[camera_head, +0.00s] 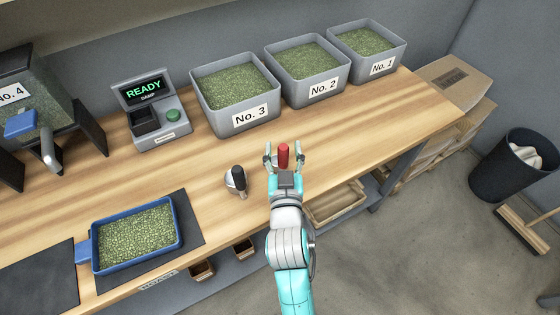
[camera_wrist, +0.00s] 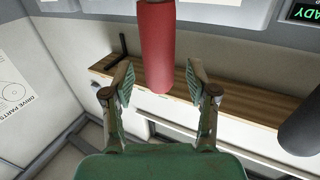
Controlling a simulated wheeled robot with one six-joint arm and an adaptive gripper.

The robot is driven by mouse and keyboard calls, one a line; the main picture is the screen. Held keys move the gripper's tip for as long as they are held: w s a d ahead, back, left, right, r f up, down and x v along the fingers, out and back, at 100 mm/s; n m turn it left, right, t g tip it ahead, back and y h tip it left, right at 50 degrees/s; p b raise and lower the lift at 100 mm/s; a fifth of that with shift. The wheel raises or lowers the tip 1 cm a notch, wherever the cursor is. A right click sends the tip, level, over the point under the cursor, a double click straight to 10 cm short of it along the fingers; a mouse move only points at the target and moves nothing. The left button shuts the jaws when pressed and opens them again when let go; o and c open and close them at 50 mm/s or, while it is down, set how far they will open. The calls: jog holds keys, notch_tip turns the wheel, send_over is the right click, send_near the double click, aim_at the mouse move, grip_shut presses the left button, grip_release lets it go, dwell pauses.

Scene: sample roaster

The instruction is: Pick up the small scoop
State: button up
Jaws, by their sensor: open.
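A scoop with an upright red handle (camera_head: 284,154) stands on the wooden counter near its front edge; its lower part is mostly hidden by my gripper. My gripper (camera_head: 283,160) is open, its fingers on either side of the red handle. In the wrist view, the red handle (camera_wrist: 157,45) shows between the open fingertips (camera_wrist: 159,76), with visible gaps on both sides. A second scoop with a black handle (camera_head: 238,178) and metal bowl stands to the left; its dark handle (camera_wrist: 301,128) shows at the right in the wrist view.
Grey bins No. 3 (camera_head: 215,107), No. 2 (camera_head: 290,90) and No. 1 (camera_head: 350,68) stand behind on the counter. A "READY" scale (camera_head: 171,130) is back left. A blue tray (camera_head: 92,255) of green beans lies front left. Bare counter surrounds the scoops.

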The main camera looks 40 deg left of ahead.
jog(key=shift+w+a, duration=0.2)
jog(key=shift+w, duration=0.1)
jog(key=shift+c, duration=0.3)
grip_shut()
